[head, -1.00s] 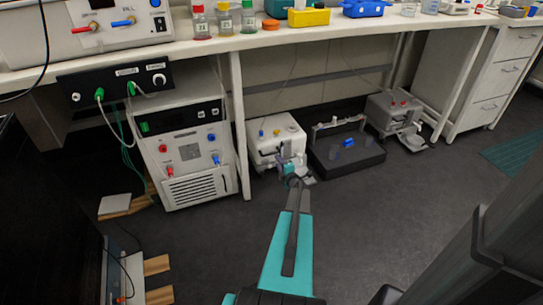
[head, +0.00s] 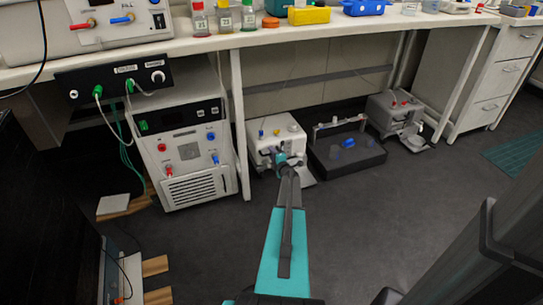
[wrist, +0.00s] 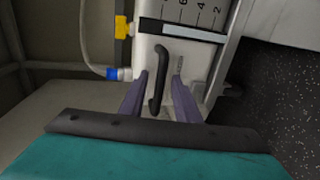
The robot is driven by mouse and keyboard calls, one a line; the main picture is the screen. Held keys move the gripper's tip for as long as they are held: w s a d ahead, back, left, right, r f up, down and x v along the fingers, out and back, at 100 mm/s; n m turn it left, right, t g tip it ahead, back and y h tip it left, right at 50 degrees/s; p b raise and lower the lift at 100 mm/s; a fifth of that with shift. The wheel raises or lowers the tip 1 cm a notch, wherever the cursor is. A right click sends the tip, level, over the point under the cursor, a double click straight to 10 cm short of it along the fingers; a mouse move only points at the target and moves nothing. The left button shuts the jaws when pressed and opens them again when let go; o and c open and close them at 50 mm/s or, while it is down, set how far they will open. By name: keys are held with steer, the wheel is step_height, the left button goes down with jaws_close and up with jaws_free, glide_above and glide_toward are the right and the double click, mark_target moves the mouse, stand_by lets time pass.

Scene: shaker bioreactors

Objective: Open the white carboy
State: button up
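The white carboy (head: 277,130) is a boxy white unit on the floor under the bench, with small coloured fittings on top. My gripper (head: 292,162) is in front of it and hides part of its front face. My gripper's two purple fingers (wrist: 160,95) are apart, one on each side of the handle. I cannot tell whether either touches it.
A large white instrument (head: 190,150) and a bench leg (head: 240,130) are at left. A tube with a blue connector (wrist: 115,73) runs beside the handle. The floor in front is clear.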

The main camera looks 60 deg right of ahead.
steer(key=shift+w+d, duration=0.15)
jaws_close()
stand_by(0.4)
